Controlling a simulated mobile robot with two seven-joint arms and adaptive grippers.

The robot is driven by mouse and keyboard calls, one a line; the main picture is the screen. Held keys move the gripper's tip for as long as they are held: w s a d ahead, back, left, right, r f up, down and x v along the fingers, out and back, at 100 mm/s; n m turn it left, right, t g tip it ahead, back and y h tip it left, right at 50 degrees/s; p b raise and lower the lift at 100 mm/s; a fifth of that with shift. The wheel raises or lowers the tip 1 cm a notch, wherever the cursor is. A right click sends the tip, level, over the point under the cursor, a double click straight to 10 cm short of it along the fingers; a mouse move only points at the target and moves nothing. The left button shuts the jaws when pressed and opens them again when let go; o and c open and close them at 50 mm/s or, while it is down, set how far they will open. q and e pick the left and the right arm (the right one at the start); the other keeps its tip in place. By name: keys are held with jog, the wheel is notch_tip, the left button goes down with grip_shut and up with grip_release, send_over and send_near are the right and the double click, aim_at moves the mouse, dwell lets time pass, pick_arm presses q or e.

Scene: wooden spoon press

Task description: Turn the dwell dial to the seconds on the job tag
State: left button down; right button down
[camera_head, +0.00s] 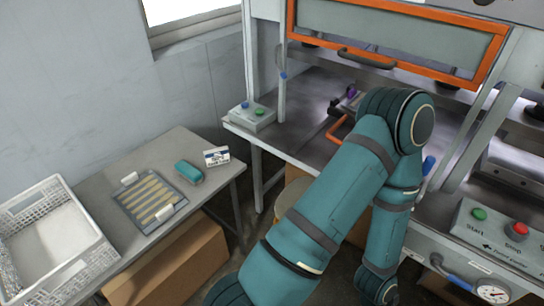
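A small white card (217,157) with a blue band and dark print, likely the job tag, stands at the back right of the side table; its print is too small to read surely. I cannot pick out the dwell dial for certain. A round white gauge face (491,293) shows on the press front at the lower right, partly cut by the frame edge. My teal arm links cross the middle of the view and cover part of the press. Neither gripper shows.
The side table (118,162) holds a white crate (101,258), a tray of wooden strips (121,204) and a teal object (189,172). A button box (251,117) sits on the press bed. Green and red buttons (516,231) are at the right. A cardboard box (180,268) is below the table.

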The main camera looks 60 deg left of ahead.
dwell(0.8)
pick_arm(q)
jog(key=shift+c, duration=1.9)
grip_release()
